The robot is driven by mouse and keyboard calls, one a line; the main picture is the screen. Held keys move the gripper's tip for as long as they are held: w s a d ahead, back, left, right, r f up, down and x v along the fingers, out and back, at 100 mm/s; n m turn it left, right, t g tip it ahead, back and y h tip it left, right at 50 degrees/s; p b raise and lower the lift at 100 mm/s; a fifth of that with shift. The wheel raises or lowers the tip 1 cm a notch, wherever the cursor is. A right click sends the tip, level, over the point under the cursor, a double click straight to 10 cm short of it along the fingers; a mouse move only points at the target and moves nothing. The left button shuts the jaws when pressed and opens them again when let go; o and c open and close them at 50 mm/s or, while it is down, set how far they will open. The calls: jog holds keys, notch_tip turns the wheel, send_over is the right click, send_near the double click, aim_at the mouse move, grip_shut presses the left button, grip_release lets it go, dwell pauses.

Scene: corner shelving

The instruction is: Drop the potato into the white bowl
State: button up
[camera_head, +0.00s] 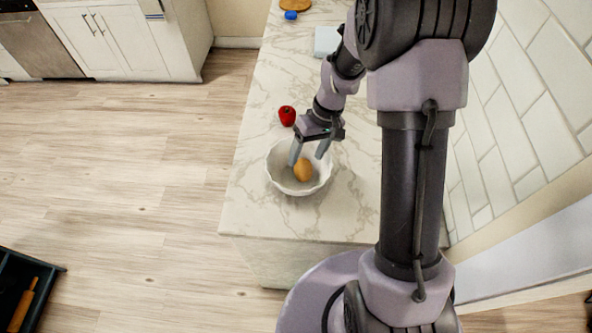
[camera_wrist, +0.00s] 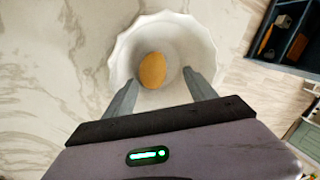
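The potato (camera_head: 303,170) is a tan-orange oval inside the white bowl (camera_head: 281,182), which has a wavy rim and stands on the marble counter. My gripper (camera_head: 307,155) is over the bowl, with its fingers spread apart and pointing down into it. In the wrist view the potato (camera_wrist: 152,70) lies in the white bowl (camera_wrist: 196,42), beyond and between the two fingertips. My gripper (camera_wrist: 161,88) is open there, and neither finger appears to touch the potato.
A red apple-like object (camera_head: 287,116) stands on the counter just behind the bowl. A blue object (camera_head: 291,15), a brown board (camera_head: 296,4) and a pale square item (camera_head: 327,41) are farther back. A tiled wall (camera_head: 520,90) borders the right side. The counter's left strip is clear.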

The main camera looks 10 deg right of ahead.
jog(key=p+v, duration=0.4)
jog(key=v, duration=1.3)
jog(key=shift+r, duration=0.25)
jog(key=shift+w, duration=0.1)
jog(key=s+a+f+m+t+b, duration=0.2)
jog(key=s+a+m+t+b, duration=0.1)
jog(key=s+b, duration=0.4)
jog(key=s+a+f+m+t+h+b, duration=0.1)
jog(key=s+a+m+t+b, duration=0.2)
jog(key=s, duration=1)
jog(key=a+b, duration=0.3)
jog(key=b, duration=0.2)
jog(key=shift+f+m, duration=0.4)
jog(key=shift+w, duration=0.1)
